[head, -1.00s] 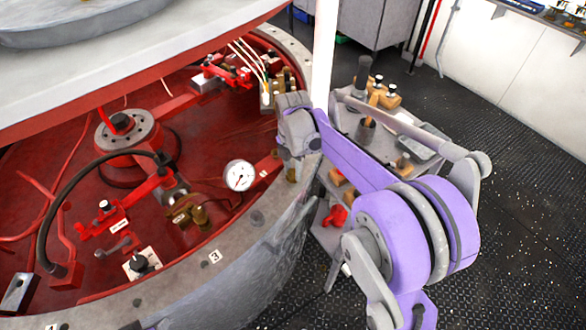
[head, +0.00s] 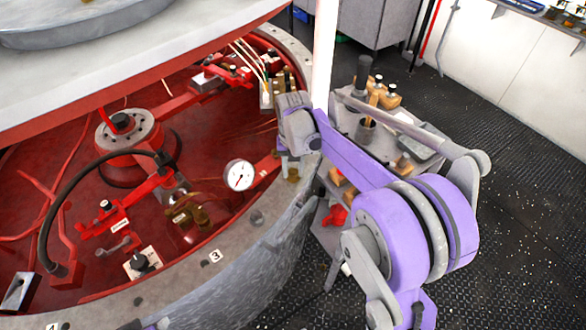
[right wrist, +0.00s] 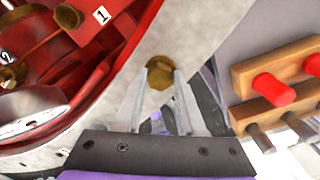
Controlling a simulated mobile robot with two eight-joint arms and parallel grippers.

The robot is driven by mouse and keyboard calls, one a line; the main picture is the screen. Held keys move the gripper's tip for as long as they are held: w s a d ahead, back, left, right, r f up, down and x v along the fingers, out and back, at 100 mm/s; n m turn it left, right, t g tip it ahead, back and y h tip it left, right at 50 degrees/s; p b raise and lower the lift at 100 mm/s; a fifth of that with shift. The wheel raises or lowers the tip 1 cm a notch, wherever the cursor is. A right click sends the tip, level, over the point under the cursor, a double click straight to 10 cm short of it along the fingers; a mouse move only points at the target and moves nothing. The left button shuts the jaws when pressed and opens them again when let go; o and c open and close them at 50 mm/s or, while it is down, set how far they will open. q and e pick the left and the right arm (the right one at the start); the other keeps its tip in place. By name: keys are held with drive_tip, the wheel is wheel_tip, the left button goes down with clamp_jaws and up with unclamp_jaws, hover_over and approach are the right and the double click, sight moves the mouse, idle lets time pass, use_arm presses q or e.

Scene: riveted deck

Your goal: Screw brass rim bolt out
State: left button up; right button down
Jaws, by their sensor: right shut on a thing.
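The brass rim bolt (right wrist: 163,72) shows between the fingertips of my right gripper (right wrist: 160,82) in the right wrist view. Its brass head stands over the pale stone-grey rim (right wrist: 208,25). My right gripper (head: 291,158) is shut on the bolt from above, at the rim's right side in the head view. The fingers hide part of the bolt, and I cannot tell how far its thread sits in the rim. My left gripper is not clearly in view; only a small purple part of mine shows at the bottom edge of the head view.
The red well inside the rim holds a pressure gauge (head: 239,175), a black hose (head: 50,205) and brass fittings. A grey tool cart (head: 345,122) with wooden blocks stands close right of the rim. A white post (head: 325,55) rises behind my gripper. Dark floor is free at right.

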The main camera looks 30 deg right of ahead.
sight(293, 172)
drive_tip(key=shift+f+n, duration=0.1)
drive_tip(key=shift+n, duration=0.2)
drive_tip(key=c, duration=0.5)
unclamp_jaws()
wheel_tip(293, 172, up, 11)
drive_tip(key=shift+p, duration=0.45)
